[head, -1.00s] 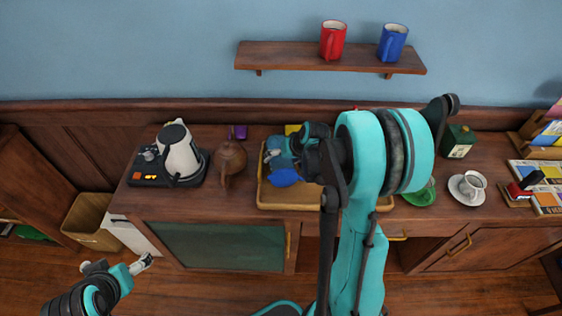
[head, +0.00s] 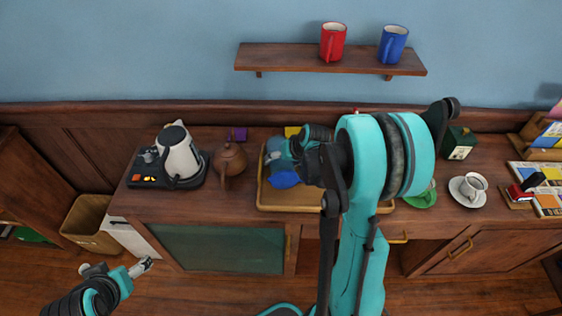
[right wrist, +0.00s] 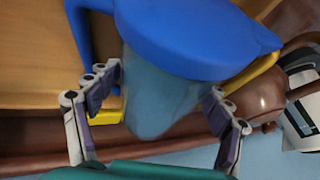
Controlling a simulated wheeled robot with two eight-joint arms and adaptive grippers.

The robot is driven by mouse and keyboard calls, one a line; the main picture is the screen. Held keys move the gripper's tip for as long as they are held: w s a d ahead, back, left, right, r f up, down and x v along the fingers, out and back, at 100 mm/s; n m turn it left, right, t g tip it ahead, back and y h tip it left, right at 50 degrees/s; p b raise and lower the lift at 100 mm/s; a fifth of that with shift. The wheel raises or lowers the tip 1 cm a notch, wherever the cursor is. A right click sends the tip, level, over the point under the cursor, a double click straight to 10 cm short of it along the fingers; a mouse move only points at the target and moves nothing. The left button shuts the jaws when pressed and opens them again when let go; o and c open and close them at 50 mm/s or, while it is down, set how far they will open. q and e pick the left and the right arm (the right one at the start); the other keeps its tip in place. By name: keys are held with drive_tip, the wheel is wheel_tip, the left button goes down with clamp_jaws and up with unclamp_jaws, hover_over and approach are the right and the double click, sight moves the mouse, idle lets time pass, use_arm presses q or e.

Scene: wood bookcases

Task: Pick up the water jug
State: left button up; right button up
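The jug's lower part is partly hidden. My left gripper (head: 142,267) is low at the left, in front of the cabinet and away from the jug. Its fingers are too small to read.
A brown teapot (head: 229,160) and a kettle (head: 180,155) on its base stand left of the tray. A green saucer (head: 423,199) and a white cup (head: 472,186) are to the right. A shelf (head: 300,58) with red and blue mugs hangs above.

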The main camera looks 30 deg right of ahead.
drive_tip(key=c, duration=1.3)
drive_tip(key=shift+r, duration=0.1)
